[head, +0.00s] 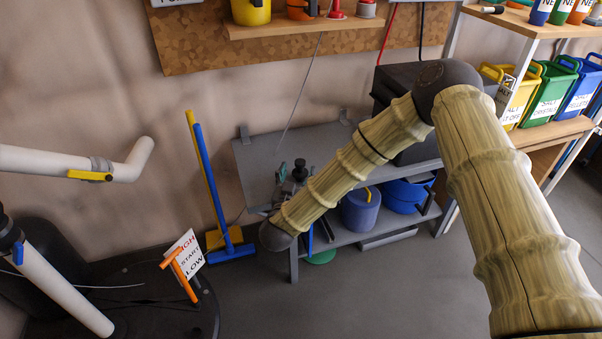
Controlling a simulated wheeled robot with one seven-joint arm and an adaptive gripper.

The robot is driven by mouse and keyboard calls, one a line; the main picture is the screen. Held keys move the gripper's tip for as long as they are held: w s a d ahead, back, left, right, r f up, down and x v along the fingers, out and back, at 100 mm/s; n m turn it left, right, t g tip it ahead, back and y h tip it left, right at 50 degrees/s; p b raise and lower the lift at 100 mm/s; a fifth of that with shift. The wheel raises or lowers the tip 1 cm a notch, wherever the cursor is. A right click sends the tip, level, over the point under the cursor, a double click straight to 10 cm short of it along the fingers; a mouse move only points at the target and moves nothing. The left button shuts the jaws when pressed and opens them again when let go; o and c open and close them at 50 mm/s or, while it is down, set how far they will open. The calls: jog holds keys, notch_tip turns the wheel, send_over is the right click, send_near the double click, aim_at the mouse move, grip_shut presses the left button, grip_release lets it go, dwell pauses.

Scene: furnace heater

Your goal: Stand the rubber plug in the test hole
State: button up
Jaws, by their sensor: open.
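My gripper (291,169) appears as a small dark shape just beyond the lower end of my forearm, in front of the grey bench top (262,160). It is open, and I see nothing between its fingers. My forearm hides part of it and part of the bench. I cannot make out the rubber plug or the test hole in the head view. I cannot tell whether they are hidden behind my arm or out of view.
A blue tub (405,194) and a blue-grey container (360,209) stand on the bench's lower shelf. Blue and yellow brooms (212,190) lean at the wall. White pipes (60,162) and an orange handle (180,275) are at left. Labelled bins (550,95) are at right. Central floor is clear.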

aim_at(299, 169)
jog(key=x, duration=0.3)
jog(key=shift+w+d+f+b, duration=0.1)
jog(key=shift+w+b, duration=0.1)
jog(key=shift+b, duration=0.15)
jog(key=shift+c, duration=0.2)
jog(key=c, duration=1)
jog(key=shift+c, duration=0.2)
